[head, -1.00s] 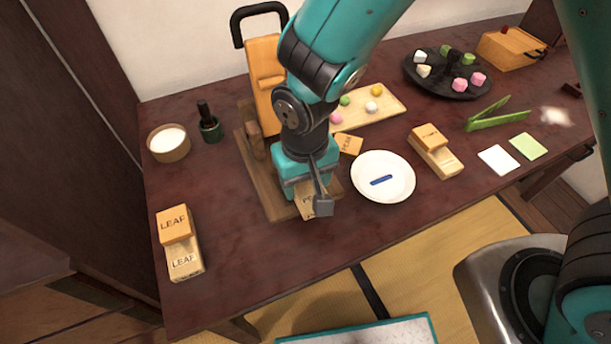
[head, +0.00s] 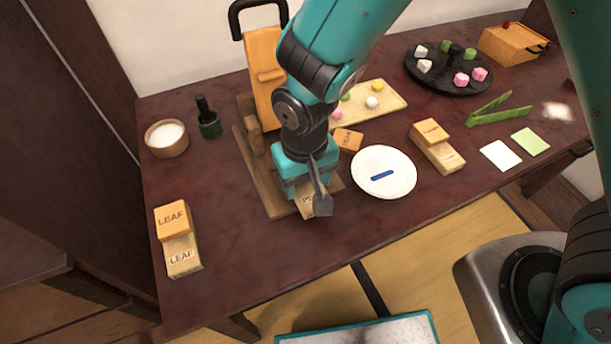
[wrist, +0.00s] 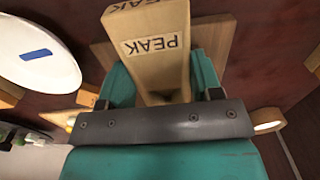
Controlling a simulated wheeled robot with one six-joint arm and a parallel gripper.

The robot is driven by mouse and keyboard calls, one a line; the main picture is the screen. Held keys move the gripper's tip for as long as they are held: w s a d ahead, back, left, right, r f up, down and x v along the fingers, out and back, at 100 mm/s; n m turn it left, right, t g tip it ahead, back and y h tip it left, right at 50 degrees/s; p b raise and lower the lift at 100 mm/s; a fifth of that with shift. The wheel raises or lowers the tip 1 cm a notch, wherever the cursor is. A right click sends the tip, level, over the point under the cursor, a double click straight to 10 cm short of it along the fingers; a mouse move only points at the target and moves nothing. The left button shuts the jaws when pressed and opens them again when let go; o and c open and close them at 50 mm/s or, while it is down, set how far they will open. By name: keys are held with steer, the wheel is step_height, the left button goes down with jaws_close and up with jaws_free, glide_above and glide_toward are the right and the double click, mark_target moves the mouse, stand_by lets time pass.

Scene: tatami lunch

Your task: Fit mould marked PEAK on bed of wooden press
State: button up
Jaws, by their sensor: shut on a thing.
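The pale wooden mould marked PEAK (wrist: 158,50) is between my gripper's jaws. In the head view its lettered end (head: 308,201) shows below the gripper. My gripper (head: 312,192) is shut on it, over the near end of the wooden press's base (head: 262,185). The base also shows behind the mould in the wrist view (wrist: 215,38). The press's orange lever (head: 263,95) stands raised at the back, with a black handle. My gripper hides most of the bed, so I cannot tell whether the mould touches it.
Close right are a small orange lettered block (head: 348,140) and a white plate (head: 398,182) with a blue strip. A LEAF mould (head: 183,258) is left; another two-part mould (head: 436,150) is right.

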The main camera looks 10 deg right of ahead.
steer(key=shift+f+b, duration=0.45)
steer(key=shift+f, duration=0.45)
steer(key=o, duration=1)
step_height(320, 180, up, 17)
steer(key=shift+r+p, duration=0.2)
steer(key=shift+p, duration=0.9)
steer(key=s+d+r+n+y+p, duration=0.1)
steer(key=s+d+r+p, duration=0.1)
steer(key=r, duration=0.3)
steer(key=s+d+r+n+y+p, duration=0.1)
steer(key=s+d+r+p, duration=0.2)
steer(key=s+d+r, duration=0.1)
steer(key=s+d+r+n+y+p, duration=0.2)
steer(key=s+d+r+p, duration=0.1)
steer(key=r, duration=0.3)
steer(key=shift+s+d+r, duration=0.15)
steer(key=shift+s+d, duration=0.3)
steer(key=shift+s, duration=0.1)
